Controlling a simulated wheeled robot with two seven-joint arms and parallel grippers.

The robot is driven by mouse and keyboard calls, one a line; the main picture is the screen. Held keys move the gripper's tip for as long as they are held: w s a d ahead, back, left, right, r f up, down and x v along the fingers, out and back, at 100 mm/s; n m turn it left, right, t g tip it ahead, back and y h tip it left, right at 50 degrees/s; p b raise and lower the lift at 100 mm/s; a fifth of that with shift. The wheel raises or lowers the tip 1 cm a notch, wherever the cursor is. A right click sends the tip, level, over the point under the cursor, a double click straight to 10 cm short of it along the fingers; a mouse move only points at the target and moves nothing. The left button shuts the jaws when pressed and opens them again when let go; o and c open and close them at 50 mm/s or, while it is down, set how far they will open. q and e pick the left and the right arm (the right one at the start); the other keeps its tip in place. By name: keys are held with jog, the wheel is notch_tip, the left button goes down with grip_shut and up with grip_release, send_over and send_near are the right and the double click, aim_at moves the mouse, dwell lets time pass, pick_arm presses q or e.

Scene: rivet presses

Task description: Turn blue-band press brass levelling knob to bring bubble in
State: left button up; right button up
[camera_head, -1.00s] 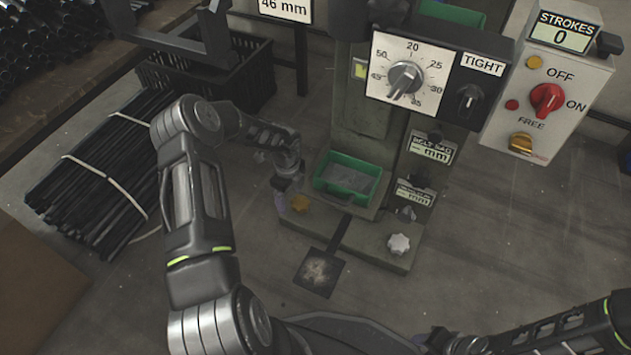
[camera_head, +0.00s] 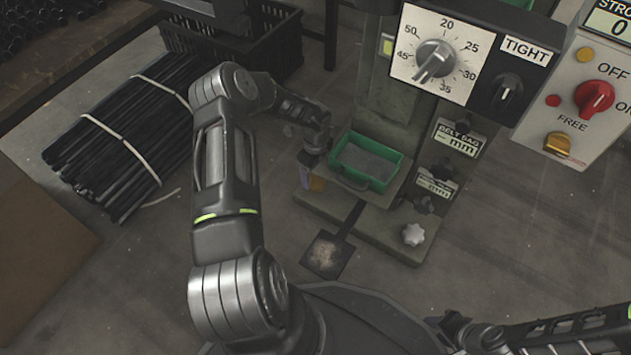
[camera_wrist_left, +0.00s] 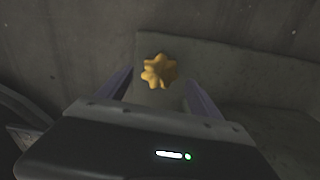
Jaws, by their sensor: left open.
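The brass levelling knob (camera_head: 316,183) is a small lobed knob at the left front corner of the press base (camera_head: 375,235). My left gripper (camera_head: 308,177) is at this knob and partly hides it in the head view. In the left wrist view the knob (camera_wrist_left: 159,71) shows just beyond the open fingers (camera_wrist_left: 157,92), roughly centred between them. I cannot tell whether either finger touches it. My right gripper (camera_head: 450,325) is low at the right, apart from the press, and its finger opening is unclear. I cannot make out a bubble or a blue band.
A green tray (camera_head: 366,182) sits on the press base. A white star knob (camera_head: 413,235) is at the front right corner. A dark foot plate (camera_head: 326,256) lies in front. Bundled black rods (camera_head: 120,150) and a black crate (camera_head: 270,50) stand left. A control box (camera_head: 580,95) is right.

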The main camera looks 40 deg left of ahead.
aim_at(315, 181)
pick_arm(q)
notch_tip(315, 181, down, 4)
jog(key=shift+r+b, duration=0.1)
jog(key=shift+b, duration=0.65)
jog(key=c, duration=1.4)
